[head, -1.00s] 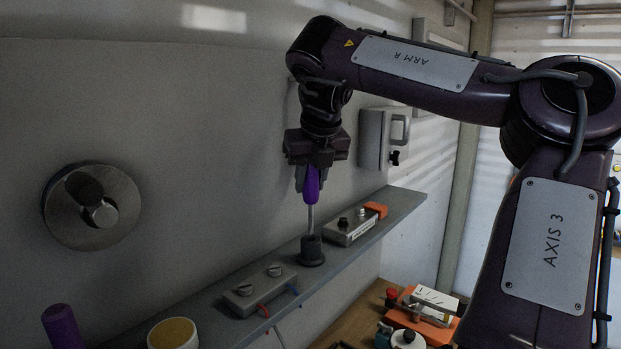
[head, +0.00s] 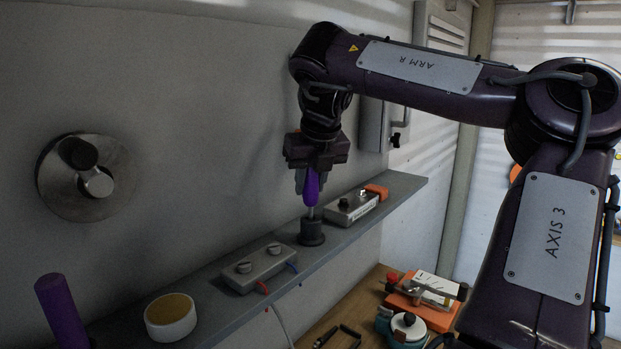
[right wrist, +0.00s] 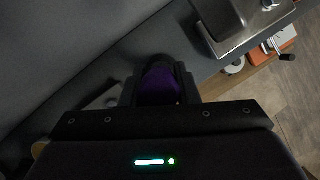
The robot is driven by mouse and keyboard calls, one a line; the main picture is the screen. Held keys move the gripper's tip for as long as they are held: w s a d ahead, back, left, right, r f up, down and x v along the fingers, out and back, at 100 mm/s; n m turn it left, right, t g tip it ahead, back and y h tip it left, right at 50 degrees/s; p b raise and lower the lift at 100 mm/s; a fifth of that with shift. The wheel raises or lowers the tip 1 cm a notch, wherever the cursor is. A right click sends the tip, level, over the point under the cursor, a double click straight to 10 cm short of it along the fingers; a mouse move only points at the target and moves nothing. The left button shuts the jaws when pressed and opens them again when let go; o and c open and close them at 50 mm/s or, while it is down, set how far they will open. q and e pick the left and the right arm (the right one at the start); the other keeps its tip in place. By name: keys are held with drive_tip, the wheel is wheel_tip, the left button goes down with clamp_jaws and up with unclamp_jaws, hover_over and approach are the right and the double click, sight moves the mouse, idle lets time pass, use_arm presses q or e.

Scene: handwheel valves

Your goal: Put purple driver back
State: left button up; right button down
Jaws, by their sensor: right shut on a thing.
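The purple driver (head: 311,188) is upright in the head view, its handle between the fingers of my right gripper (head: 311,176). Its metal shaft runs down into the dark round holder (head: 312,231) on the wall shelf; a short length of shaft shows above the holder's top. In the right wrist view the purple handle (right wrist: 160,86) lies between the two dark fingers. My left gripper is not in view.
The grey shelf (head: 216,297) runs along the wall. On it are a grey box with two knobs (head: 258,266), another box (head: 351,207) with an orange part, a round tan-topped tub (head: 170,316) and a purple cylinder (head: 62,312). A handwheel (head: 85,178) is on the wall. A workbench with tools (head: 425,299) lies below.

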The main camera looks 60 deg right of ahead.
drive_tip(key=shift+f, duration=0.45)
drive_tip(key=shift+c, duration=1.1)
unclamp_jaws()
drive_tip(key=shift+r, duration=0.1)
drive_tip(key=p+v, duration=0.6)
drive_tip(key=v, duration=0.4)
idle(0.8)
